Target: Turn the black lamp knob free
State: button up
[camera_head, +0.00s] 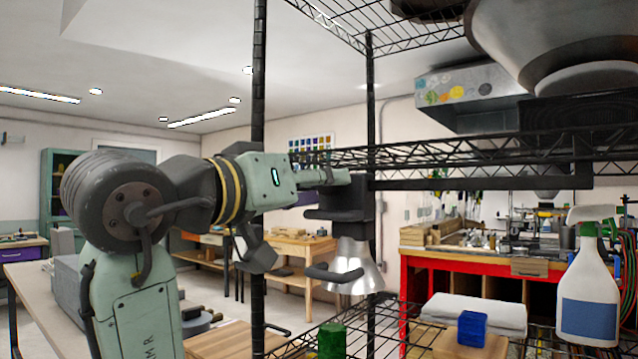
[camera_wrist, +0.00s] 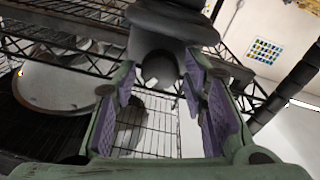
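A black lamp arm (camera_head: 470,183) runs level under the wire shelf to a black joint (camera_head: 345,202), with a silver shade (camera_head: 357,252) hanging below. In the wrist view the lamp's black body (camera_wrist: 165,28) fills the top middle, and a short round black knob (camera_wrist: 160,68) sticks out from it. My gripper (camera_wrist: 160,88) is open, its two purple-padded fingers on either side of the knob. Gaps show beside the knob; I cannot tell whether its far part touches a pad. In the head view my gripper (camera_head: 325,178) is at the lamp joint, hiding the knob's contact area.
Black wire shelving (camera_head: 480,150) and a post (camera_head: 258,130) stand close to my arm. A grey dish (camera_wrist: 62,80) is left in the wrist view.

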jog(key=v, duration=1.1)
jog(key=shift+s+a, duration=0.2)
jog(key=shift+s, duration=0.05)
jog(key=shift+o, duration=0.2)
